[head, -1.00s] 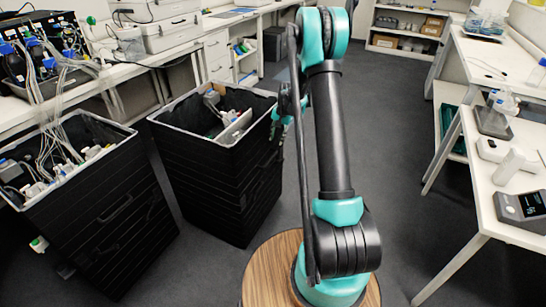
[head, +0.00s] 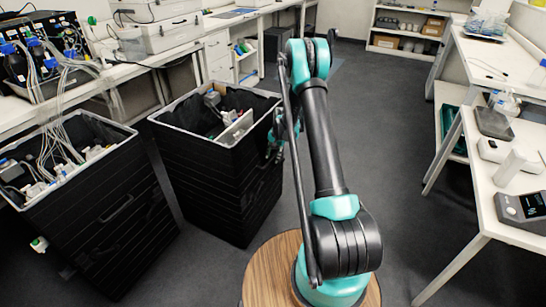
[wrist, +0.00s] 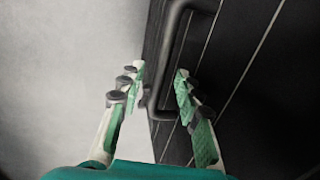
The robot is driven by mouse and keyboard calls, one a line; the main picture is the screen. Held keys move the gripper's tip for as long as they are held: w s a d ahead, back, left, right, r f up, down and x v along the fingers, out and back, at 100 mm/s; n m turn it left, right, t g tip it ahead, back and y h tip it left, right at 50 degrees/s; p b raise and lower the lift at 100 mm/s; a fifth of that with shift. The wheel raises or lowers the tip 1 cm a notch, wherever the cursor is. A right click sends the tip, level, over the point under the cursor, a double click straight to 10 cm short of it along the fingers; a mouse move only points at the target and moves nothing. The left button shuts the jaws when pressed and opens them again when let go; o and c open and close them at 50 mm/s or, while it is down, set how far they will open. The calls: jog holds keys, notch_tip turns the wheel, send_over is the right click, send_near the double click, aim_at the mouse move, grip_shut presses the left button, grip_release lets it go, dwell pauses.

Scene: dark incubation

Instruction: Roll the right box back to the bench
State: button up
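The right box (head: 215,180) is a tall black ribbed bin with a pale rim and small lab items inside. In the head view it stands left of my arm, in front of the left bench (head: 160,50). My gripper (wrist: 158,78) is at the box's right side, mostly hidden behind my arm in the head view. In the wrist view its green-padded fingers are apart. The box's dark handle (wrist: 166,60) runs between them, close to the black wall (wrist: 240,90). I cannot tell whether a finger touches the handle.
The left box (head: 110,225), filled with tubing, stands close beside the right box. A bench with instruments (head: 520,160) lines the right side. Grey floor (head: 390,130) is clear in the middle, back to the shelves (head: 405,40).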

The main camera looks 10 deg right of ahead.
grip_shut()
dwell(0.4)
